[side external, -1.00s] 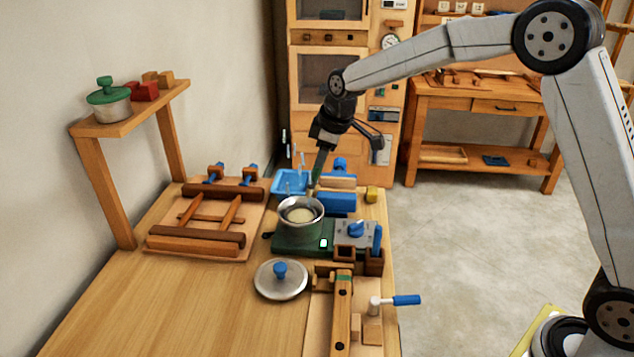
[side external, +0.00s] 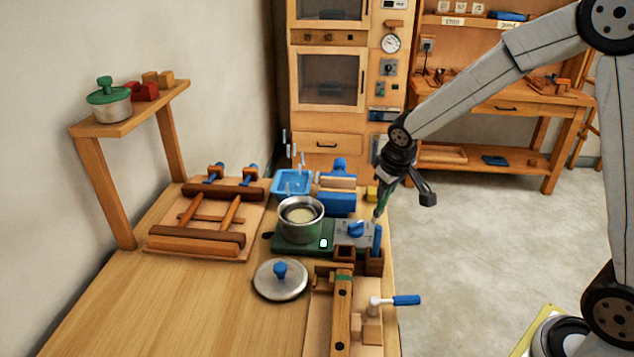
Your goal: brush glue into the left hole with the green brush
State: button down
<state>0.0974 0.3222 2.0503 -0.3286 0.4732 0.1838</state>
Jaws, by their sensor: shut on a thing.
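My gripper (side external: 386,184) is shut on the green brush (side external: 382,200), which points down with its pale tip near the blue-knobbed control box, above and behind the brown wooden cups. The tip is clear of the glue pot (side external: 300,232), whose open top shows pale glue inside a metal rim. A long wooden rail (side external: 343,312) lies at the front right with a green band near its far end. A dark round spot, perhaps a hole, shows near its front end; I cannot tell which hole is the left one.
Brown wooden cups (side external: 374,268) stand below the brush, one holding a blue-handled tool (side external: 377,240). A blue-knobbed lid (side external: 281,280) lies left of the rail. A clamp with a blue handle (side external: 406,300) sits right of it. The left front tabletop is clear.

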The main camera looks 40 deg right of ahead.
jog(key=shift+s, duration=0.2)
jog(key=shift+r, duration=0.1)
jog(key=r, duration=1)
jog(key=shift+a+r, duration=0.3)
jog(key=shift+a, duration=0.1)
jog(key=s+a+g+y, duration=0.1)
jog(key=s+a+g, duration=0.1)
jog(key=s+a, duration=0.75)
jog(key=s+a+g+y, duration=0.1)
jog(key=s+a, duration=0.3)
jog(key=a, duration=1.1)
jog(key=f, duration=0.5)
jog(key=shift+s+a+f, duration=0.1)
jog(key=shift+s+a, duration=0.05)
jog(key=shift+a, duration=0.1)
jog(key=shift+f, duration=0.15)
